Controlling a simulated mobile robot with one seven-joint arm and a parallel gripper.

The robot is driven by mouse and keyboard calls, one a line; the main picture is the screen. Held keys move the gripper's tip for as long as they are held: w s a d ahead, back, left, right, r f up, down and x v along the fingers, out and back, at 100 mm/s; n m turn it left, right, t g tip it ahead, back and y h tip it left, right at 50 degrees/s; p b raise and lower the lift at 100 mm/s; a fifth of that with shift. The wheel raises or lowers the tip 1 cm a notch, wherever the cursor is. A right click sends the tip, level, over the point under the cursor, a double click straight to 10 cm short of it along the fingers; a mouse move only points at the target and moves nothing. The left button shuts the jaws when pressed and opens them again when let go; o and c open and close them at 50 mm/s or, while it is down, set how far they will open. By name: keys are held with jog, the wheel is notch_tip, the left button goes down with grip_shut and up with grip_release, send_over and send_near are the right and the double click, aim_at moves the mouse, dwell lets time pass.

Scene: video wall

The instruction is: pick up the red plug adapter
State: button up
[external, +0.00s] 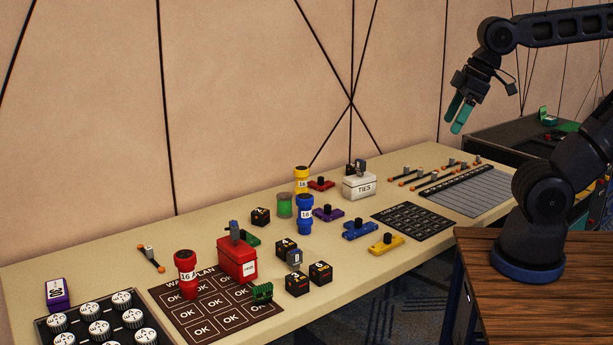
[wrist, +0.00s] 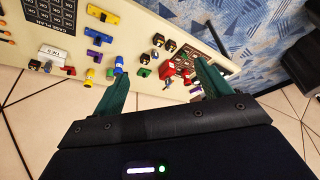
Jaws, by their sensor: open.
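The red plug adapter (external: 187,275), a short upright cylinder with a white "16" label, stands on the left part of the long table, on a dark mat printed with OK squares. My gripper (external: 458,113) is raised high above the table's far right end, well apart from the adapter. Its two green fingers are spread and nothing is between them. In the wrist view my gripper (wrist: 160,68) looks down on the table from a distance. Small red things show there beside the right finger, too small to tell apart surely.
A red box (external: 237,258) stands close right of the adapter. Black numbered cubes (external: 297,284) stand further right. A blue (external: 305,214) and a yellow (external: 302,179) "16" cylinder stand further back. A tray of round dials (external: 94,328) is at front left. The wall runs along the back.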

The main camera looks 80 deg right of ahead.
jog(key=w+r, duration=0.2)
jog(key=w, duration=1.3)
jog(key=m, duration=0.2)
send_over(183, 264)
jog(key=s+d, duration=0.2)
jog(key=s, duration=0.1)
notch_tip(183, 264, down, 31)
jog(key=shift+h, duration=0.4)
jog(key=x, duration=1)
jog(key=shift+w+f, duration=0.15)
jog(key=c, duration=1.1)
jog(key=shift+c, duration=0.2)
